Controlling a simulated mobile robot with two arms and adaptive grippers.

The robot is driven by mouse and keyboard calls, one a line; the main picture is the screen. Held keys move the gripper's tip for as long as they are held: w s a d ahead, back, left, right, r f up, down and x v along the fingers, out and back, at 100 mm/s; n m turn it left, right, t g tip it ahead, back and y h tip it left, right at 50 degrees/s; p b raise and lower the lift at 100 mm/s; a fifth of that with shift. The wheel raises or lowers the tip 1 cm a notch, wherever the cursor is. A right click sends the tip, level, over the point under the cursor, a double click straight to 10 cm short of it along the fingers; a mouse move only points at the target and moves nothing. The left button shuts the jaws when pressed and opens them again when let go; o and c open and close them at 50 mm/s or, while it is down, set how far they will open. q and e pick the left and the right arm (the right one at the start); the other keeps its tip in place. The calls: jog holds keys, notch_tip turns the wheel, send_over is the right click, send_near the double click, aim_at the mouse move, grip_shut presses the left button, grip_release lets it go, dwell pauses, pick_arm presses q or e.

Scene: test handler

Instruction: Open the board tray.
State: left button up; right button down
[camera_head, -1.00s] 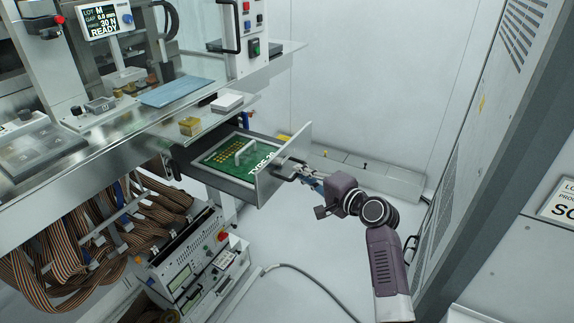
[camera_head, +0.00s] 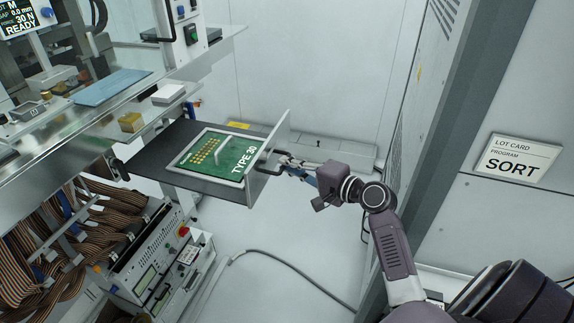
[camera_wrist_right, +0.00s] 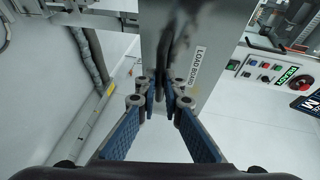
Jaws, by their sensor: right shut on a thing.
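The board tray (camera_head: 150,170) is a dark drawer pulled well out from under the metal bench. The tray's light front panel (camera_head: 271,140) carries a dark handle (camera_head: 268,163). My right gripper (camera_head: 285,162) is at this handle, shut on it. In the right wrist view the blue-padded fingers (camera_wrist_right: 165,95) close around the dark handle on the panel, beside a LOAD BOARD label (camera_wrist_right: 198,65). My left gripper is not in view.
The metal bench (camera_head: 65,125) stands at the left, with a blue mat (camera_head: 110,86) and small blocks on it. Ribbon cables (camera_head: 50,235) and an instrument box (camera_head: 150,265) are below. A grey cabinet (camera_head: 440,130) rises at the right. A cable (camera_head: 290,262) crosses the open floor.

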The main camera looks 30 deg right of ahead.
jog(key=c, duration=2)
grip_release()
jog(key=shift+c, duration=0.2)
jog(key=v, duration=1.2)
